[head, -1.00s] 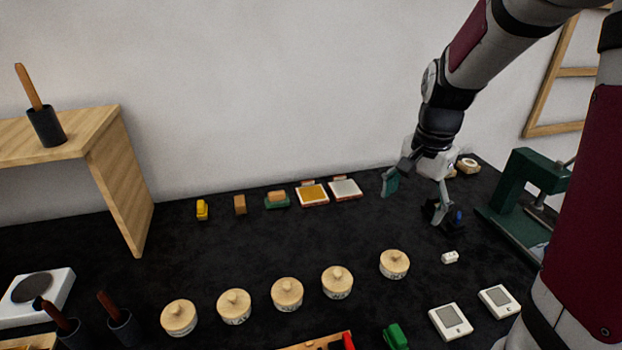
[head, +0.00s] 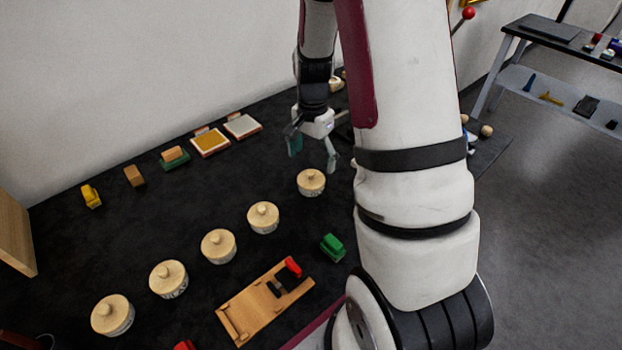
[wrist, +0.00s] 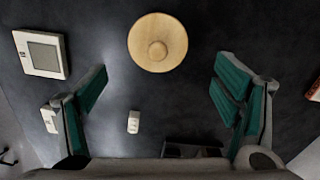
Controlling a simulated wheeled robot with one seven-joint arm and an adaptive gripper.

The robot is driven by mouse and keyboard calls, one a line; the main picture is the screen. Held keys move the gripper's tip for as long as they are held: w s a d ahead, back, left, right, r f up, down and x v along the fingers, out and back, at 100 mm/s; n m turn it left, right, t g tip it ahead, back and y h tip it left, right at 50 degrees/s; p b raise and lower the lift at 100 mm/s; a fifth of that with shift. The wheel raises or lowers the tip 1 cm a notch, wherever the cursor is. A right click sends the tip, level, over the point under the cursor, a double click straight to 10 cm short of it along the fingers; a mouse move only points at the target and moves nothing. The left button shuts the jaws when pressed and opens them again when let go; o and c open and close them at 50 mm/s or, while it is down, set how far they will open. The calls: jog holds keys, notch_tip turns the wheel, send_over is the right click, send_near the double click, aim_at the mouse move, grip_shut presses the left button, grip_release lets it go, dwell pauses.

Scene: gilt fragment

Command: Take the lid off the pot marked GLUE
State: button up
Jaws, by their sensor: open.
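Several round pots with pale wooden knobbed lids stand in a diagonal row on the dark bench, all lidded. They include a near-left pot (head: 112,316), a second pot (head: 169,279), a middle pot (head: 218,246), a fourth pot (head: 263,218) and a far-right pot (head: 311,183). Dark lettering shows on some sides, but I cannot read which one says GLUE. My gripper (head: 312,154) is open and empty, above the bench near the far-right pot. In the wrist view, one round lid (wrist: 157,42) lies beyond and between the open fingertips (wrist: 160,82), apart from them.
A wooden tray with a red piece (head: 264,301) and a green block (head: 333,247) lie in front of the pots. Behind are a yellow item (head: 91,196) and framed pads (head: 210,142). The wrist view shows a small white block (wrist: 133,122) and a white square device (wrist: 42,53).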

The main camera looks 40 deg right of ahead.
aim_at(312, 171)
jog(key=f, duration=0.5)
jog(key=shift+s+a+p, duration=0.15)
jog(key=shift+a+p, duration=0.05)
jog(key=shift+p, duration=0.15)
jog(key=c, duration=1)
